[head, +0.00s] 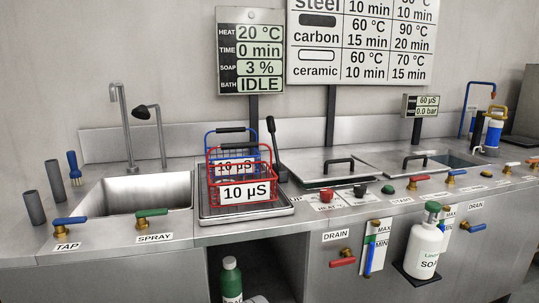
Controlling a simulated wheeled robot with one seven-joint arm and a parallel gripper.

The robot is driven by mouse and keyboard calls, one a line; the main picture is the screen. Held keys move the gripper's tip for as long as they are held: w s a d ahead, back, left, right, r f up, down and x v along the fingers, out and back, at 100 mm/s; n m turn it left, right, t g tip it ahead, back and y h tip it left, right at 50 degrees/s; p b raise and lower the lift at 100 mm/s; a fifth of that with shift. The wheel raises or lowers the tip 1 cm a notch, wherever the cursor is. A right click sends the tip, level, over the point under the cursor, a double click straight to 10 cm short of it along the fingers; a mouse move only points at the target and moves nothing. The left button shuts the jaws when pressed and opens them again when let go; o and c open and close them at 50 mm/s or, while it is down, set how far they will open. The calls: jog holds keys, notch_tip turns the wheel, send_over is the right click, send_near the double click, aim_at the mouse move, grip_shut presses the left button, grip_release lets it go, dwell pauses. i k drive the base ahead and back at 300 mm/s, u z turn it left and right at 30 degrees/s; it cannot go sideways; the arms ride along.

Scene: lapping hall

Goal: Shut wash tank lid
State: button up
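Two flat grey tank lids with black bar handles lie on the steel bench in the head view. The left lid (365,170) is right of the baskets, behind the heat switches. A dark strip shows along its front edge; I cannot tell whether it is a gap. The right lid (388,158) lies over the left part of its tank (455,159), whose right part is uncovered. No readable label shows which tank is the wash tank. My gripper is not in view.
A red wire basket (243,193) and a blue one (232,139) stand on a tray left of the lids, beside an upright black lever (271,130). A sink (140,190) is at left. Valves line the front edge; a white soap bottle (424,249) stands in front. The display (250,52) reads IDLE.

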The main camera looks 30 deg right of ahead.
aim_at(336, 167)
jog(key=u, duration=2.95)
jog(key=k, duration=2.55)
jog(key=z, duration=1.3)
